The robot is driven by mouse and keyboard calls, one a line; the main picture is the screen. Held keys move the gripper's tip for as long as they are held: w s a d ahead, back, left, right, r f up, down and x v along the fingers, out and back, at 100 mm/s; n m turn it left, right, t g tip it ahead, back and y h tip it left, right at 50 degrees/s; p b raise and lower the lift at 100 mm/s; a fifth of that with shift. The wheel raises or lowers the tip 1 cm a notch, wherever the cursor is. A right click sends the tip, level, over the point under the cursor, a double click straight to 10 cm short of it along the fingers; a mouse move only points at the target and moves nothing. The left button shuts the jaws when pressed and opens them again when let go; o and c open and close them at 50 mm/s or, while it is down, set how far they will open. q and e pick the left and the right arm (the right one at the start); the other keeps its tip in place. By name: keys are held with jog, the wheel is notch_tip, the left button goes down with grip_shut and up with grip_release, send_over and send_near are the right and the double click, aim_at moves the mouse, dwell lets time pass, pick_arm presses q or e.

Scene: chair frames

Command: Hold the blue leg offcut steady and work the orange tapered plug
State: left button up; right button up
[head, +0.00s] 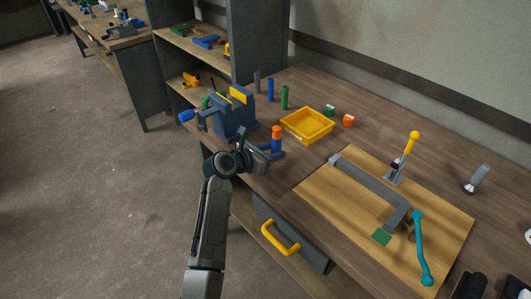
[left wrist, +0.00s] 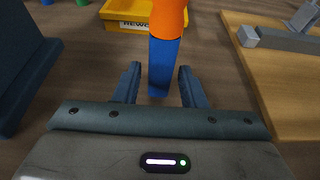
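The blue leg offcut (head: 277,145) stands upright on the bench, near its front edge and right of the vise. The orange tapered plug (head: 277,131) sits on its top end, and how deep it goes in is hidden. My left gripper (head: 272,154) is low at the offcut. In the left wrist view the blue offcut (left wrist: 164,68) rises between the two spread fingers (left wrist: 159,78), with a gap on each side. The orange plug (left wrist: 168,17) is above the fingertips and cut off by the top edge. I cannot make out my right gripper.
A blue vise (head: 235,112) stands left of the offcut. A yellow tray (head: 307,125) is behind it, with green and orange blocks beyond. A wooden board (head: 330,185) with a grey frame and a toggle clamp lies right. Dark unclear shapes are at bottom right.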

pick_arm(q)
grip_shut()
jog(key=shift+f, duration=0.15)
dwell(1.1)
jog(key=shift+o, duration=0.7)
grip_release()
grip_shut()
dwell(0.4)
